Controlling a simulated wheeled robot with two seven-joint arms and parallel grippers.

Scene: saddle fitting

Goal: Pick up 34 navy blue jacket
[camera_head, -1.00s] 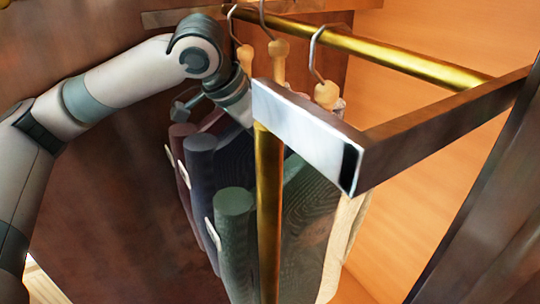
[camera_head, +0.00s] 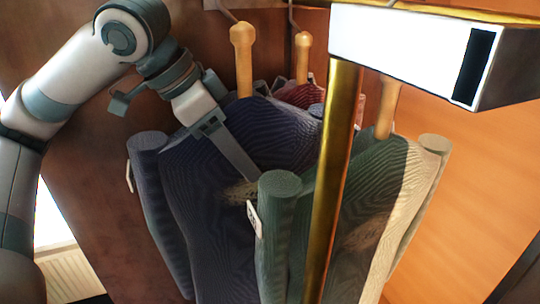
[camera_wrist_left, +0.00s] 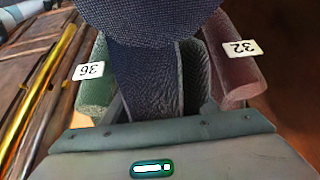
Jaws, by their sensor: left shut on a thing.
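The navy blue jacket (camera_head: 205,200) hangs from a wooden-necked hanger (camera_head: 242,58) left of centre. Its tag's number is not readable. My left gripper (camera_head: 238,155) reaches in from the upper left, with one finger visible along the jacket's upper front. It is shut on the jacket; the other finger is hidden. In the left wrist view, navy cloth (camera_wrist_left: 150,75) fills the space between the fingers. My right gripper is not in view.
A green jacket (camera_head: 280,235) with tag 36 (camera_wrist_left: 89,70) hangs in front, and a cream one (camera_head: 415,195) beyond. A maroon jacket (camera_wrist_left: 228,70) with tag 32 hangs on the other side. A brass post (camera_head: 335,190) and metal rack arm (camera_head: 405,50) stand close right.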

